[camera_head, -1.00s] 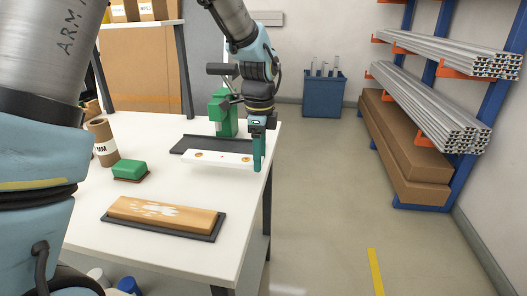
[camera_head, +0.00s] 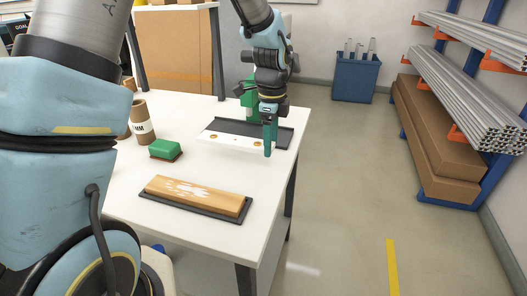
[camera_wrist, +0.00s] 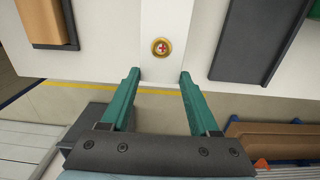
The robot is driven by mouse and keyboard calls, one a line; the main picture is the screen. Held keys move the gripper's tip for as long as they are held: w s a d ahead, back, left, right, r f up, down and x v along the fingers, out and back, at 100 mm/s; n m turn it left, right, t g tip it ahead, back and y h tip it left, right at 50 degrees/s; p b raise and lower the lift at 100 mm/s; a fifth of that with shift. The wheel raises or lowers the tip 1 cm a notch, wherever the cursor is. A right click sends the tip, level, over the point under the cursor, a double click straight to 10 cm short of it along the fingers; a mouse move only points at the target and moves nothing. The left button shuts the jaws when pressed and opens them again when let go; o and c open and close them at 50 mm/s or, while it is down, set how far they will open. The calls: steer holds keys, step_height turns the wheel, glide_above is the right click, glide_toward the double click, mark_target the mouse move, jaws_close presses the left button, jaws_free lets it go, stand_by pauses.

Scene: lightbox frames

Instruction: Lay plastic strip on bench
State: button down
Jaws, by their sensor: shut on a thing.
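The plastic strip (camera_head: 228,140) is long, flat and white, with brass-ringed holes. It lies over the far part of the white bench (camera_head: 172,222). In the wrist view the strip (camera_wrist: 160,18) runs away from my gripper (camera_wrist: 160,74), with a brass-ringed hole near the held end. My gripper (camera_head: 268,150) is shut on the strip's right end, its teal fingers on either side of it. The strip looks level and close to the bench top. I cannot tell whether it touches.
Behind the strip is a dark mat (camera_head: 284,136), with a green tool (camera_head: 247,100) beyond it. Nearer are a green block (camera_head: 165,147), a cardboard tube (camera_head: 143,124) and a wooden block (camera_head: 195,193) on a dark tray (camera_head: 240,214). Bare bench lies between strip and wooden block.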

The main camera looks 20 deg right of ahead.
mark_target(270, 167)
steer(key=shift+f+p, duration=0.45)
steer(key=shift+f, duration=2.2)
steer(key=shift+f, duration=0.15)
steer(key=shift+c, duration=0.6)
jaws_free()
